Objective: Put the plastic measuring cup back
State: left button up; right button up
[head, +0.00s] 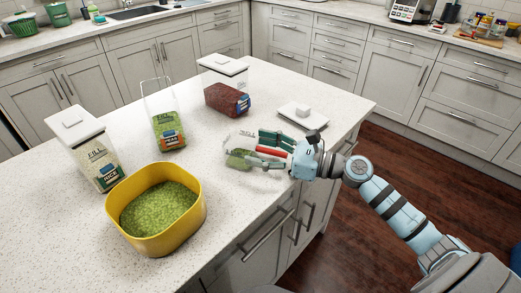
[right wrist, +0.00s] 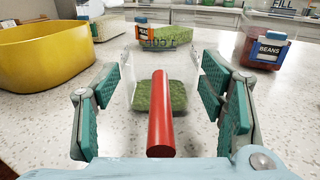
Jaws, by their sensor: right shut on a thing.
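The clear plastic measuring cup (head: 231,143) with a red handle is at the right part of the counter, with green contents inside. In the right wrist view its red handle (right wrist: 161,115) points toward me, with the clear cup and green contents beyond. My right gripper (head: 272,151) is shut on the cup, its teal fingers (right wrist: 165,100) on either side of it. Whether the cup touches the counter, I cannot tell. My left gripper is not in view.
A yellow bowl (head: 117,225) of green contents stands at the front left. Behind are a rice container (head: 104,172), an open clear peas container (head: 168,128) and a beans container (head: 226,100). A loose white lid (head: 297,119) lies near the right edge of the counter (head: 60,240).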

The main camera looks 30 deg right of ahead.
aim_at(281, 154)
jog(key=o, duration=1.4)
jog(key=shift+r, duration=0.15)
jog(key=v, duration=0.5)
jog(key=shift+b, duration=0.3)
jog(key=p+v, duration=0.7)
jog(key=shift+r, duration=0.1)
